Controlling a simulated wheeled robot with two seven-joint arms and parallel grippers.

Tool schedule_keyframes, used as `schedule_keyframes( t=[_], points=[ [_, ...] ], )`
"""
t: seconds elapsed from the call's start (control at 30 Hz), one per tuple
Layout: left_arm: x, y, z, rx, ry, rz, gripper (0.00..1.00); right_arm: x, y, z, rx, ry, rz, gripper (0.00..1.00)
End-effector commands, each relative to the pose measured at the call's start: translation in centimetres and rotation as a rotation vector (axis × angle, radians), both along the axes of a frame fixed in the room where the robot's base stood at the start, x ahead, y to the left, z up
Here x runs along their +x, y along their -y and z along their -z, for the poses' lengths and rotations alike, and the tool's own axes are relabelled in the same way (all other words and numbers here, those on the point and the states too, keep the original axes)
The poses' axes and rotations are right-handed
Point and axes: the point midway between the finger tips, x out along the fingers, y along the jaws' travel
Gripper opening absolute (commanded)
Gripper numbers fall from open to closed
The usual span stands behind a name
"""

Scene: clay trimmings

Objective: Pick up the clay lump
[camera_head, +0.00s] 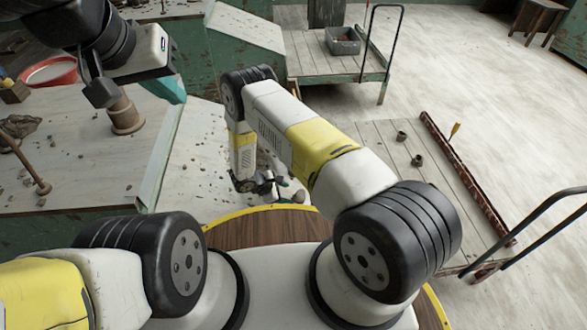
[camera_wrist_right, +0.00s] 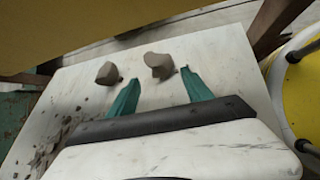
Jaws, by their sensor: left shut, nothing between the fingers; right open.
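Two grey-brown clay lumps lie on a pale board in the right wrist view: one (camera_wrist_right: 107,73) on the left, outside the fingers, and one (camera_wrist_right: 159,66) just ahead of the gap between the fingertips. I cannot tell which lump the task names. My right gripper (camera_wrist_right: 160,76) is open, its teal fingers pointing at the board, with nothing held. In the head view the right arm reaches down to the low white surface, and a small brown lump (camera_head: 299,197) shows beside the gripper. My left gripper (camera_head: 168,88) is shut and empty, above the left table.
Clay crumbs (camera_wrist_right: 47,158) lie at the board's left. The left table (camera_head: 85,165) carries a brown spool-like piece (camera_head: 125,115), a red-rimmed basin (camera_head: 50,73) and scraps. Floor beyond is open.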

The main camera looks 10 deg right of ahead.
Motion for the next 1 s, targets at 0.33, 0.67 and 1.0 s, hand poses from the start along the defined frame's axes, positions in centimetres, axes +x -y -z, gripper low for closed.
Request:
schedule_keyframes(
  t=[0.33,0.67,1.0],
  points=[
    [0.0,0.0,0.0,0.000,0.000,0.000,0.00,0.8,2.1,2.9,-0.003,-0.003,-0.006,0.59],
    [0.0,0.0,0.0,0.000,0.000,0.000,0.00,2.1,4.7,5.9,-0.002,-0.004,-0.007,0.59],
    [0.0,0.0,0.0,0.000,0.000,0.000,0.00,2.2,4.8,6.0,-0.002,-0.002,-0.007,0.43]
  ],
)
